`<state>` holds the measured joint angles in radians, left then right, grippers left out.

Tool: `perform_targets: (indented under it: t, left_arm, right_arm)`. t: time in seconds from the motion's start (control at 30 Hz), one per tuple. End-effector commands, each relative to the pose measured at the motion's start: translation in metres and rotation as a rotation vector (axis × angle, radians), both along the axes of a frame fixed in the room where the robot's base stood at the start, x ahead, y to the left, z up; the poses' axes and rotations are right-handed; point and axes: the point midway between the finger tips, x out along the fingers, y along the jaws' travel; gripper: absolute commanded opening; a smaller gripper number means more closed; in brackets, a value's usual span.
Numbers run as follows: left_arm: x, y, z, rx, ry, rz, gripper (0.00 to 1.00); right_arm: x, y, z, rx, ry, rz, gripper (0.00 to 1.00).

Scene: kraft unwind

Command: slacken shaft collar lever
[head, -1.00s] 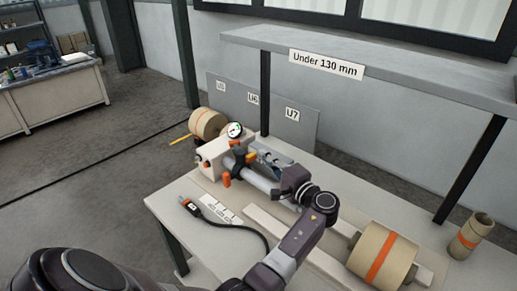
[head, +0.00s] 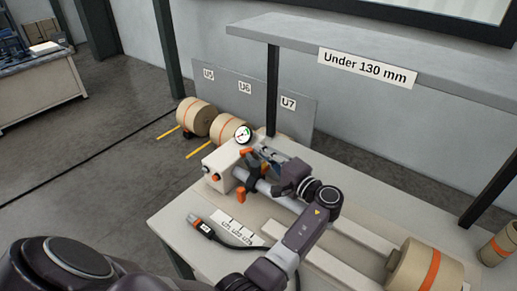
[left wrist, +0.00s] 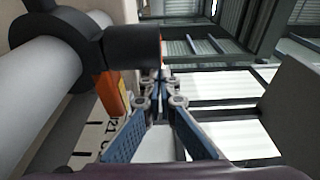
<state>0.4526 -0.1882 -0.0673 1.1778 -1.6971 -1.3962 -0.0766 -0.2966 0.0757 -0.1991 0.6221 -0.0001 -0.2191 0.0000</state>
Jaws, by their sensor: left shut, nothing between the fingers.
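The grey shaft (head: 284,201) sticks out of a pale block on the bench. The black shaft collar (head: 256,187) is around it, and the collar also fills the upper left of the left wrist view (left wrist: 88,42). An orange lever (head: 240,197) hangs at the collar's near side; it shows below the collar in the left wrist view (left wrist: 108,95). My left gripper (left wrist: 160,78) is shut and empty, its tips beside the collar's black end, just right of the lever. Whether they touch is unclear. In the head view the gripper (head: 264,154) lies behind the shaft. My right gripper is out of view.
A pale block (head: 219,167) with a dial gauge (head: 244,134) stands at the shaft's left end. A corded tool (head: 201,227) lies on the bench front. A paper roll (head: 425,272) sits at right. An overhead shelf (head: 330,45) runs above the bench.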

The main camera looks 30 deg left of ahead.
Motion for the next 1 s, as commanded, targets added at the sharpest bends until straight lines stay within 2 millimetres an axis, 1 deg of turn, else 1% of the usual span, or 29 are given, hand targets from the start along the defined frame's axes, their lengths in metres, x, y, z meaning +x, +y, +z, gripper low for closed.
perform_targets:
  t: [0.27,0.47,0.83,1.0]
  left_arm:
    - [0.000,0.000,0.000,0.000,0.000,0.000,0.00]
    - [-0.009,0.010,-0.001,0.000,0.000,0.001,0.00]
    - [-0.010,0.011,0.000,0.000,0.000,0.001,0.00]
    - [-0.009,0.013,-0.001,0.000,0.000,0.001,0.00]
  right_arm:
    - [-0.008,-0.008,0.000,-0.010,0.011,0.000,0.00]
    - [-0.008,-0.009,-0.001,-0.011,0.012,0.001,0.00]
    - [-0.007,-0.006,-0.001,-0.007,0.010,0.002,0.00]
    - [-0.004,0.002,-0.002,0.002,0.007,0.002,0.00]
